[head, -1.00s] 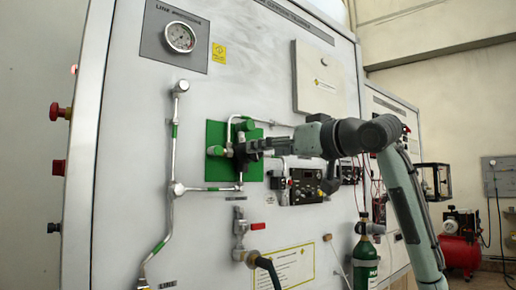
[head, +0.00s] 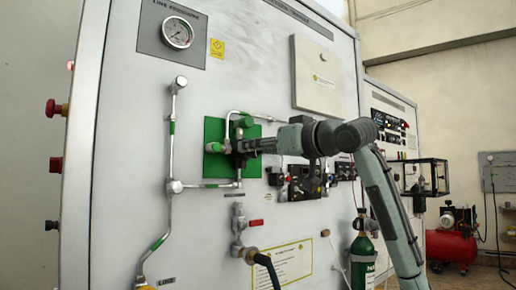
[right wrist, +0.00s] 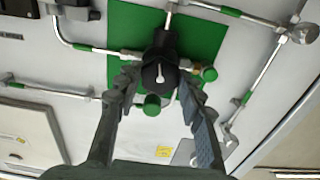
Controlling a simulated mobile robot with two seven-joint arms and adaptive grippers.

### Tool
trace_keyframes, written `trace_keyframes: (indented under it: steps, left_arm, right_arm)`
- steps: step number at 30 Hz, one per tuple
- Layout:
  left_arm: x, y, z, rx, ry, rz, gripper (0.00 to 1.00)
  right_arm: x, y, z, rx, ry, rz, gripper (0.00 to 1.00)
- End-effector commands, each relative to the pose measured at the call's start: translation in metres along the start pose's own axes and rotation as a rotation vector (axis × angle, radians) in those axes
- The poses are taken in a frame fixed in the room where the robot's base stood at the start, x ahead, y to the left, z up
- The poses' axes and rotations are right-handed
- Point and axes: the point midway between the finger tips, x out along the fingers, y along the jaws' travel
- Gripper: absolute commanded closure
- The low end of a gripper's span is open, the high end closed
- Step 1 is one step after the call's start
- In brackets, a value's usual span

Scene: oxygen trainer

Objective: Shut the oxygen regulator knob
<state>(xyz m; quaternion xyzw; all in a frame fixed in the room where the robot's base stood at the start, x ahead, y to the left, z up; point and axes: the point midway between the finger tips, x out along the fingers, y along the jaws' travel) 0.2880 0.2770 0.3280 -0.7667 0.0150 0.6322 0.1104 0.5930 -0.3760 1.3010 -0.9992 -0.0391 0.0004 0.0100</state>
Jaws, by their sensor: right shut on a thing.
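The oxygen regulator knob (right wrist: 160,73) is black and round with a white pointer line, and shows between my fingers in the right wrist view. It sits in front of a green square plate (right wrist: 124,32) on the white panel. The plate also shows in the head view (head: 214,131), where my gripper largely hides the knob. My right gripper (head: 246,147) reaches in from the right, and its two fingers lie on either side of the knob, shut on it. In the wrist view, the pointer runs roughly up and down. My left gripper is not in view.
A pressure gauge (head: 177,32) is at the panel's upper left. Metal pipes (head: 172,135) run around the plate. A valve with a red handle (head: 256,223) and a hose is below. A green cylinder (head: 363,250) stands beside my right arm.

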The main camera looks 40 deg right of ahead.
Motion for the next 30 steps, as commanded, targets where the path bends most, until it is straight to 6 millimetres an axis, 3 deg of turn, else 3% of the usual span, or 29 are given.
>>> trace_keyframes:
  steps: [13,30]
  left_arm:
    - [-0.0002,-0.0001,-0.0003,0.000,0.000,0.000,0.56]
    - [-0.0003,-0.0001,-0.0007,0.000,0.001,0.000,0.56]
  right_arm:
    - [-0.0002,0.0002,0.0002,-0.113,-0.001,0.001,0.91]
    - [-0.0005,0.0003,0.0003,-0.625,-0.002,0.002,0.91]
